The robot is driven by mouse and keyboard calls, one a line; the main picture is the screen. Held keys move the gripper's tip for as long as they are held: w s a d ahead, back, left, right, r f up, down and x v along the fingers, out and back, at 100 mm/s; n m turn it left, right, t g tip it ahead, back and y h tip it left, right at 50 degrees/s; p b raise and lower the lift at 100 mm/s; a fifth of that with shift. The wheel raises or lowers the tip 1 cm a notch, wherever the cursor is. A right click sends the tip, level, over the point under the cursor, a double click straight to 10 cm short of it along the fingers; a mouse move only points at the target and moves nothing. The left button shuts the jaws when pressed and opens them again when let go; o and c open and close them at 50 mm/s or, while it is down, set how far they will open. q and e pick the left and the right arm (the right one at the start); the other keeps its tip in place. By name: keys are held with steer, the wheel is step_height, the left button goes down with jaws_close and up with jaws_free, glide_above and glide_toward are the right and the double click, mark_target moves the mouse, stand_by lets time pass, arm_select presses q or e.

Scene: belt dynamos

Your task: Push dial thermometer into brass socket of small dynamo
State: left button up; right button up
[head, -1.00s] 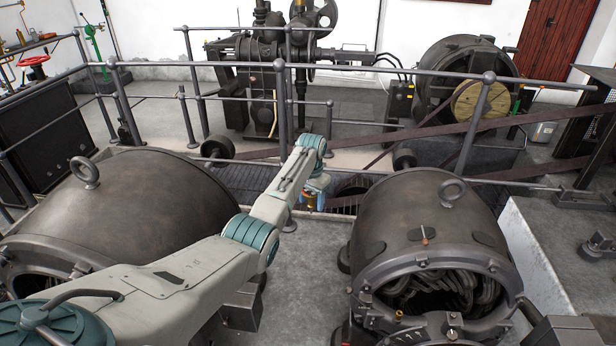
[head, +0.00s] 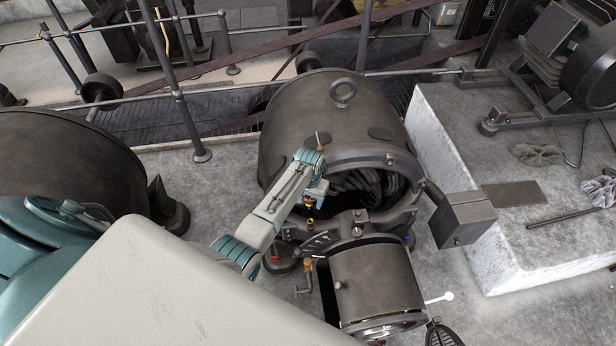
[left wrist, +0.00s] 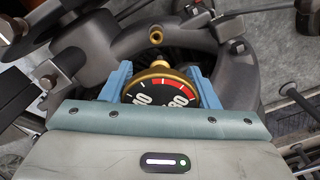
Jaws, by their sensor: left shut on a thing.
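My left gripper (head: 315,193) is shut on the dial thermometer, above the front frame of the small dynamo (head: 285,120). In the left wrist view the dial thermometer (left wrist: 160,91) sits between the blue fingers, its black face with white and red marks towards the camera. In the head view the socket (head: 310,223) lies just below the gripper. My right gripper is not in view.
A grey cylinder (head: 375,282) and a dark box (head: 463,218) stand close to the dynamo's front. A larger dynamo (head: 65,165) is at the left. Railings (head: 178,100) run behind. A pale stone block (head: 480,150) with gloves and tools is at the right.

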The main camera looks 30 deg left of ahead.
mark_target(311, 205)
arm_select(q)
steer(key=shift+d+f, duration=0.2)
steer(key=shift+d, duration=0.15)
steer(key=shift+s, duration=0.1)
steer(key=shift+r+p, duration=0.15)
steer(key=shift+p, duration=0.25)
step_height(311, 205, down, 2)
steer(key=shift+s+f+b, duration=0.1)
steer(key=shift+f+b, duration=0.05)
steer(key=shift+b, duration=0.6)
steer(key=shift+f+b, duration=0.55)
steer(key=shift+f, duration=0.35)
step_height(311, 205, down, 2)
steer(key=shift+b, duration=0.65)
